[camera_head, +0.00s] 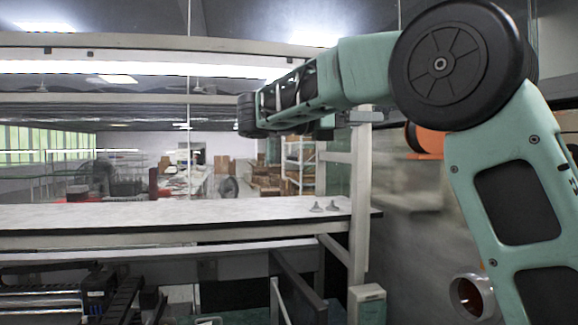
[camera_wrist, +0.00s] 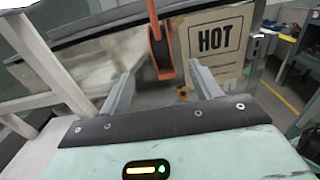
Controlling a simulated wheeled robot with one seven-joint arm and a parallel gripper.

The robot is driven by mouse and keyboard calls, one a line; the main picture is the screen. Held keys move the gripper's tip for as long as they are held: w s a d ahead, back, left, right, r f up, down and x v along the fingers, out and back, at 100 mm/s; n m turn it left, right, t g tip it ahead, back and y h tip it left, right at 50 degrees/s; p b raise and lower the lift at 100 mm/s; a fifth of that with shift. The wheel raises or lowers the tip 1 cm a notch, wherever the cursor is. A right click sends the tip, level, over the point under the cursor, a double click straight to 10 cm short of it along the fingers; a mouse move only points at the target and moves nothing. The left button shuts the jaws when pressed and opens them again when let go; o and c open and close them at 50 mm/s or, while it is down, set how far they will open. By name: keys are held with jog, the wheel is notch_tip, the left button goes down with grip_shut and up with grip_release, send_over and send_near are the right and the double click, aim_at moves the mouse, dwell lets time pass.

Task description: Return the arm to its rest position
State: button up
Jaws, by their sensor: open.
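My gripper (camera_wrist: 160,72) shows in the wrist view with its two grey fingers wide apart. No object sits between the fingers, and no held thing shows. Behind the gap are an orange-and-black upright part (camera_wrist: 160,48) and a board marked HOT (camera_wrist: 219,38). In the head view my teal arm is raised, bent at a large black joint at the upper right and reaching left above the white table (camera_head: 130,213). The fingers are hard to make out in the head view.
Two small grey pieces (camera_head: 317,207) (camera_head: 333,206) lie on the table near its right end. A pale upright post (camera_head: 359,200) stands at that end, close below my arm. Pale beams (camera_head: 120,58) cross above the table. Most of the tabletop is bare.

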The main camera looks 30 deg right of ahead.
jog(key=s+a+f+n+t+y+b, duration=0.1)
jog(key=s+a+f+t+y+b, duration=0.25)
jog(key=f, duration=0.95)
jog(key=w+a+f+n+t+y, duration=0.1)
jog(key=a+f+t+y, duration=0.35)
jog(key=f, duration=0.85)
jog(key=s+a+f+m+g+y+b, duration=0.3)
jog(key=s+a+f+m+y, duration=0.6)
jog(key=s+a+f, duration=0.9)
jog(key=s+f+y, duration=0.1)
jog(key=s+f, duration=0.2)
jog(key=s, duration=0.1)
jog(key=shift+s+a+f+g, duration=0.15)
jog(key=shift+s+a+g, duration=0.1)
jog(key=shift+s+g, duration=0.05)
